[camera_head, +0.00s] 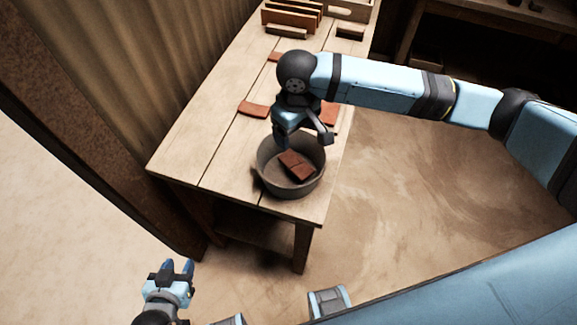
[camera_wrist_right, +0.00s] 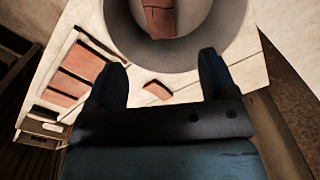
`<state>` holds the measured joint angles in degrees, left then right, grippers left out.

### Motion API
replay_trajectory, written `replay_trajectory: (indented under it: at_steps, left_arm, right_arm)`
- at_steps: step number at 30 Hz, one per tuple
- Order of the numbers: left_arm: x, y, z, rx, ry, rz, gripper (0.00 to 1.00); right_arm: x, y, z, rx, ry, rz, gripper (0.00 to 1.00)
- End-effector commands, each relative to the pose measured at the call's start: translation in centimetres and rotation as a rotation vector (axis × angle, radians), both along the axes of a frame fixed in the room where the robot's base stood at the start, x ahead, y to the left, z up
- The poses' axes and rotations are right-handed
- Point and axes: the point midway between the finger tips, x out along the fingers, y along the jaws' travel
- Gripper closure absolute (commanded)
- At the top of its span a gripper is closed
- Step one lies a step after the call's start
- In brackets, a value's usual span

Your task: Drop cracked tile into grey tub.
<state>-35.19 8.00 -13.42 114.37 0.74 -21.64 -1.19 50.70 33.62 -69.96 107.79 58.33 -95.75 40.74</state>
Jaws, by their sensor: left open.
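The grey tub (camera_head: 262,180) stands on the near end of the wooden table. The cracked tile (camera_head: 297,165) is red-brown with a line across it and lies inside on the tub's floor. In the right wrist view the tub's wall (camera_wrist_right: 190,55) fills the top, with the tile (camera_wrist_right: 160,16) in it. My right gripper (camera_head: 304,138) is over the tub's far rim; its fingers (camera_wrist_right: 160,66) are apart with nothing between them. My left gripper (camera_head: 178,267) is open and empty, low in front of the table and away from the tub.
Red tiles lie on the table beyond the tub, one at left (camera_head: 254,109), one at right (camera_head: 330,114), partly hidden by my right arm. A rack of upright tiles (camera_head: 290,17) and a wooden box (camera_head: 350,9) stand at the far end. The table's near left corner is clear.

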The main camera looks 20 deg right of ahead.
Motion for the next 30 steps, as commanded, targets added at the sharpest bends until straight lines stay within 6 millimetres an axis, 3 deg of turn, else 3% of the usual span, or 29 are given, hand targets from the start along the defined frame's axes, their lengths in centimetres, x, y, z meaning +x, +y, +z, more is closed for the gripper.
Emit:
replay_trajectory:
  at_steps: [6, 10, 24, 30]
  left_arm:
    - [0.0, 0.0, -0.1, 0.000, 0.001, 0.000, 0.57]
    - [-0.1, 0.0, -0.2, 0.001, 0.003, 0.000, 0.57]
    - [-0.1, 0.0, -0.3, 0.001, 0.005, -0.001, 0.57]
    - [-0.1, 0.0, -0.2, 0.001, 0.004, -0.001, 0.57]
  right_arm:
    - [0.0, 0.0, 0.1, 0.000, 0.000, 0.000, 0.22]
    - [0.1, 0.0, 1.2, 0.002, -0.001, 0.000, 0.22]
    - [0.0, 0.0, 11.2, 0.001, -0.003, 0.001, 0.22]
    - [0.0, 0.0, 13.4, 0.000, -0.001, 0.000, 0.22]
